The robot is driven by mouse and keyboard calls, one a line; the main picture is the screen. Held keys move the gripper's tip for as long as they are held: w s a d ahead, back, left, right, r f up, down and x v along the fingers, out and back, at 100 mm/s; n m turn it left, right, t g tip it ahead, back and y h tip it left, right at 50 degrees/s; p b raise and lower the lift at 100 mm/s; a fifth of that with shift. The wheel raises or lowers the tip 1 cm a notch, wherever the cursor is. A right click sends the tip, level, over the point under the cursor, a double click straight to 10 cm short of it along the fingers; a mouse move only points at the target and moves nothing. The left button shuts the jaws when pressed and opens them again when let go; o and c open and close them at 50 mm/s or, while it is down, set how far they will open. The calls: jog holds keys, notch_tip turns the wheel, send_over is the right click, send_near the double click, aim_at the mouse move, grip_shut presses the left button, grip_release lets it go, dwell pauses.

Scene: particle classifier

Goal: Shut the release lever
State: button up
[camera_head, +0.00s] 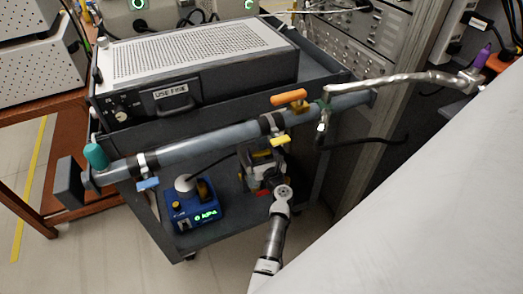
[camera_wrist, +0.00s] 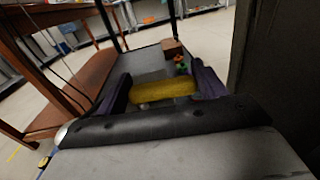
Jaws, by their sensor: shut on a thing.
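In the wrist view my gripper (camera_wrist: 163,88) has its two dark purple fingers on either side of a thick yellow bar (camera_wrist: 163,89), and is shut on it. The bar lies crosswise between the fingers. I cannot tell for sure whether it is the release lever. In the head view a grey pipe carries a blue lever (camera_head: 148,184), an orange lever (camera_head: 288,97) and a yellow lever (camera_head: 280,141).
A dark cart holds a perforated grey unit (camera_head: 190,50) on top and a blue device (camera_head: 194,208) on its lower shelf. The grey pipe (camera_head: 205,145) runs across the cart's front. Instrument racks (camera_head: 392,45) stand behind at right. A brown wooden table (camera_head: 45,115) is at left.

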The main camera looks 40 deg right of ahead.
jog(key=shift+w+n+y, duration=0.1)
jog(key=shift+n+y, duration=0.4)
jog(key=shift+y, duration=0.2)
jog(key=shift+t, duration=0.3)
jog(key=o, duration=1)
jog(key=p+v, duration=0.2)
jog(key=v, duration=0.5)
jog(key=p+v, duration=0.3)
jog(key=v, duration=0.3)
jog(key=shift+s+d+r, duration=0.1)
jog(key=shift+s+d, duration=0.05)
jog(key=shift+s, duration=0.25)
